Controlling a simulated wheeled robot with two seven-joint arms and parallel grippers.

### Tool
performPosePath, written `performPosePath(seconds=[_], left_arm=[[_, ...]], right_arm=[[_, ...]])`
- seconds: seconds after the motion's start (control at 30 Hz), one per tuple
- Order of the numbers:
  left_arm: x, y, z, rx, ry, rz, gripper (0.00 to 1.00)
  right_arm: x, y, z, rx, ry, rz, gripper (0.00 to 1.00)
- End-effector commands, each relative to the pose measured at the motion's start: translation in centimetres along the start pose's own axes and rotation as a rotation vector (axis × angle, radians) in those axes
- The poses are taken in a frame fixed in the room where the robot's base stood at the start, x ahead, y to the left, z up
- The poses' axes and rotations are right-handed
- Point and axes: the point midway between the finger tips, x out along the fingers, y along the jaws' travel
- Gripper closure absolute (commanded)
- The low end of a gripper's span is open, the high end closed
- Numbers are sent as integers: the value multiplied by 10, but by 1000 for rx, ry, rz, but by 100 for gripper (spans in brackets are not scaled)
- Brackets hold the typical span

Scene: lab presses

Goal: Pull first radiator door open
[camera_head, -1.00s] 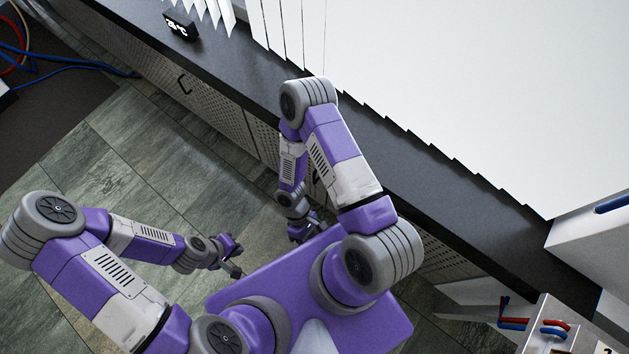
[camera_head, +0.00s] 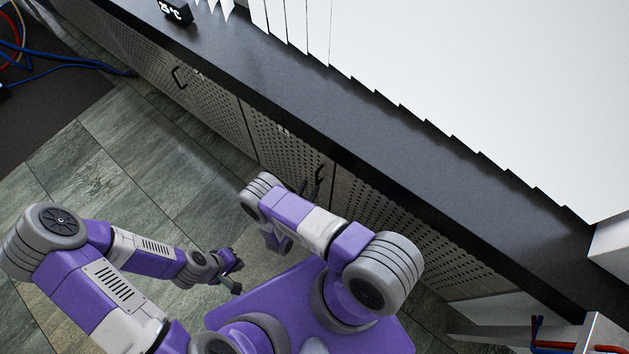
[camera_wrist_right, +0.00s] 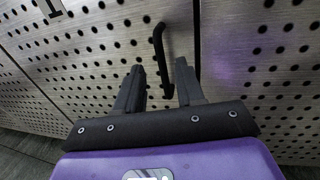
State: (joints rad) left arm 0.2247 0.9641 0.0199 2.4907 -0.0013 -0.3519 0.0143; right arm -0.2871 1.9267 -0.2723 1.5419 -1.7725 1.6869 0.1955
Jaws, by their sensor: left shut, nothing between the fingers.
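Perforated metal radiator doors (camera_head: 285,145) run along under the dark counter. One door has a black bar handle (camera_head: 319,172) near its right edge, partly behind my right arm. In the right wrist view this handle (camera_wrist_right: 158,45) stands upright beside a door seam. My right gripper (camera_wrist_right: 160,80) is open and faces the door, with the handle's lower part in line with the gap between its fingers. I cannot tell whether they touch it. The doors look closed. My left gripper (camera_head: 236,276) is shut and empty, low over the floor, away from the doors.
Another door to the left has its own black handle (camera_head: 179,78). Tiled floor (camera_head: 130,180) is free to the left. Cables (camera_head: 50,65) lie at the far left.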

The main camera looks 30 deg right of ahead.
Motion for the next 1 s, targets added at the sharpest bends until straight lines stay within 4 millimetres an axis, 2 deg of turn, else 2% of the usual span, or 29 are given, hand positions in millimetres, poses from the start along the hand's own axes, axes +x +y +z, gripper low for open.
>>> performPosePath(seconds=[0.1,0.3,0.6,0.63,0.87,1.0], left_arm=[[5,-2,0,0,0,0,100],[8,-3,0,0,0,0,100],[8,-3,0,0,0,0,100],[8,-3,0,0,0,0,100],[8,-3,0,0,0,0,100],[8,-3,0,0,0,0,100]], right_arm=[[20,-1,-1,0,0,-6,62],[40,-1,-1,-2,2,-4,62],[43,-1,0,-3,3,-3,62],[43,-1,0,-3,3,-3,64],[43,-1,-1,-2,3,-4,99],[43,-1,-1,-2,3,-4,100]])
